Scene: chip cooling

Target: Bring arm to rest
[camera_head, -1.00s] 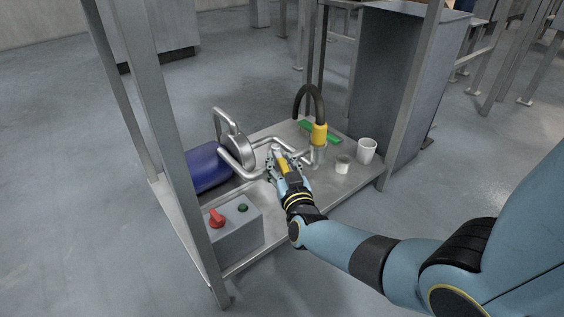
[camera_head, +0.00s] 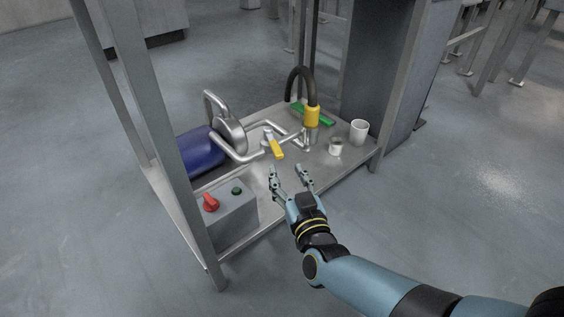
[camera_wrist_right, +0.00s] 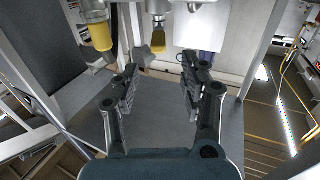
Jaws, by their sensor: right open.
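My right gripper (camera_head: 288,176) is open and empty, at the front edge of the metal bench. Its two fingers stand well apart in the right wrist view (camera_wrist_right: 158,95). A yellow valve handle (camera_head: 276,149) on the steel piping is just beyond the fingertips, apart from them. It also shows in the right wrist view (camera_wrist_right: 158,42), past the fingers. My left gripper is not in view.
The bench (camera_head: 262,183) carries a blue motor with a steel pump (camera_head: 231,135), a black hose with a yellow fitting (camera_head: 312,117), and two white cups (camera_head: 359,131). A control box (camera_head: 228,217) has a red knob. Metal posts (camera_head: 150,130) frame the left side. Open floor is at right.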

